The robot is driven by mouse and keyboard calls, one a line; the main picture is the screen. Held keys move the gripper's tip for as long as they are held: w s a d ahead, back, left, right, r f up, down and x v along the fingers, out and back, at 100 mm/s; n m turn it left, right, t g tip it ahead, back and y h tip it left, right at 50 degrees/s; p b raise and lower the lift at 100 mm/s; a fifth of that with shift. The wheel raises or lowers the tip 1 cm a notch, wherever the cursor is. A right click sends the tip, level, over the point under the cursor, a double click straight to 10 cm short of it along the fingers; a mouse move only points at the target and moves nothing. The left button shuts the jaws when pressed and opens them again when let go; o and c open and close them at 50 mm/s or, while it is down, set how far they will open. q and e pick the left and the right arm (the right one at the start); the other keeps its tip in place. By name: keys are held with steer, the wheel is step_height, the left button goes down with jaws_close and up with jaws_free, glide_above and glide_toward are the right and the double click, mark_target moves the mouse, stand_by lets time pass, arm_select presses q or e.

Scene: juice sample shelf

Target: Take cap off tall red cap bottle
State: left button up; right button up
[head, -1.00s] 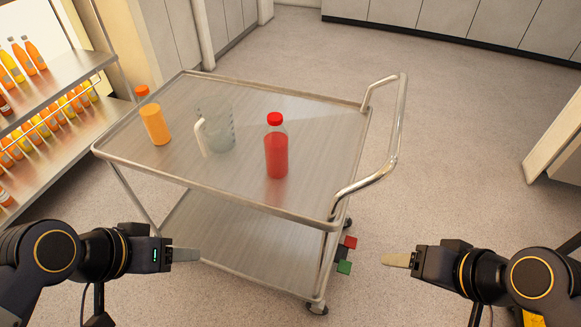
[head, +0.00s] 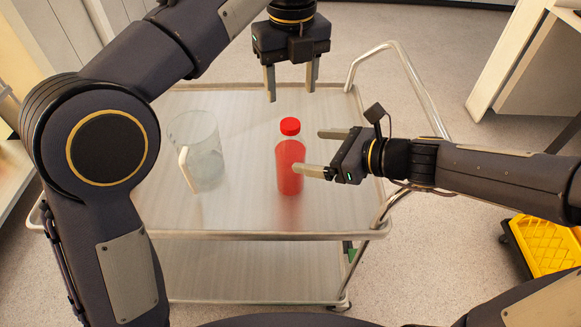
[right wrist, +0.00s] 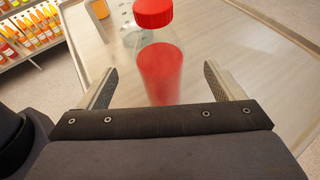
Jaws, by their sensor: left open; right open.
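The tall bottle (head: 290,168) of red juice stands upright on the metal cart, its red cap (head: 290,126) on top. The bottle also shows in the right wrist view (right wrist: 162,75), with the cap (right wrist: 153,12) near the top edge. My right gripper (head: 310,152) is open and level with the bottle's body, coming from the right. In the right wrist view its fingers lie to either side of the bottle, with no visible grip on it. My left gripper (head: 291,96) is open, pointing down above and behind the cap, apart from it.
A clear jug (head: 204,150) with a pale handle stands left of the bottle on the cart top (head: 250,215). The cart's handle (head: 405,75) rises at the right. A yellow crate (head: 548,245) sits on the floor at right. Shelved juice bottles (right wrist: 30,28) show in the right wrist view.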

mark_target(291, 148)
arm_select(q)
steer(key=shift+a, duration=0.1)
arm_select(e)
steer(key=x, duration=0.7)
steer(key=c, duration=1.7)
arm_select(q)
steer(key=shift+m, duration=0.4)
arm_select(e)
jaws_close()
arm_select(q)
steer(key=shift+m, duration=1.2)
steer(key=shift+f+m, duration=0.1)
steer(key=shift+m, duration=0.3)
steer(key=shift+f, duration=0.25)
step_height(291, 148, down, 7)
steer(key=shift+f, duration=0.2)
